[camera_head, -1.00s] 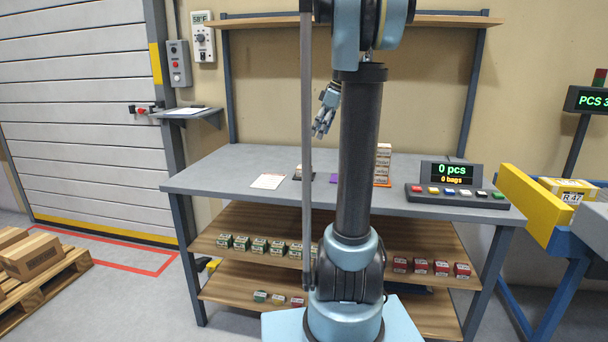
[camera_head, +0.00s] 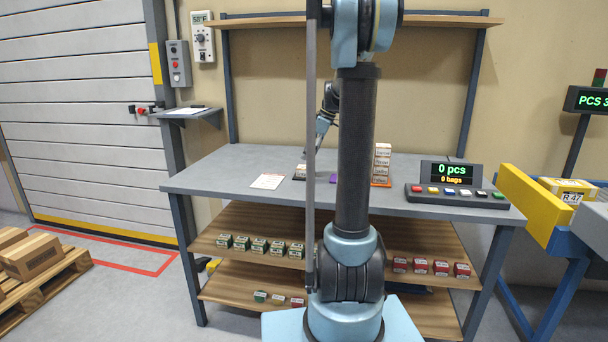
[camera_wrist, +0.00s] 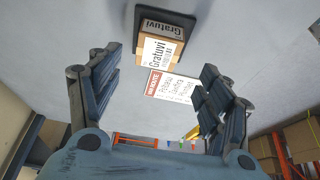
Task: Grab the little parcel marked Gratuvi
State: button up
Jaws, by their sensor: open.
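In the head view the stand area (camera_head: 299,172) is on the grey workbench, partly hidden behind my arm. My gripper (camera_wrist: 160,66) is open and empty, its fingers on either side of the view with the parcel ahead between them, apart from it. In the head view my gripper (camera_head: 314,148) is low over the bench near the stand, mostly behind my arm.
A white paper sheet (camera_head: 268,181) lies left of the stand on the bench (camera_head: 225,175). A stack of small boxes (camera_head: 382,162) and a counter panel (camera_head: 450,190) stand to the right. Shelves below hold green boxes (camera_head: 258,244) and red boxes (camera_head: 420,266).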

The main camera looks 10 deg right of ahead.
aim_at(305, 167)
jog(key=shift+d+x, duration=0.1)
jog(key=shift+x, duration=1.45)
jog(key=shift+d+x, duration=0.15)
jog(key=shift+x, duration=1.35)
jog(key=shift+w+f, duration=0.1)
jog(key=shift+w, duration=0.1)
jog(key=shift+c, duration=0.3)
jog(key=c, duration=1.1)
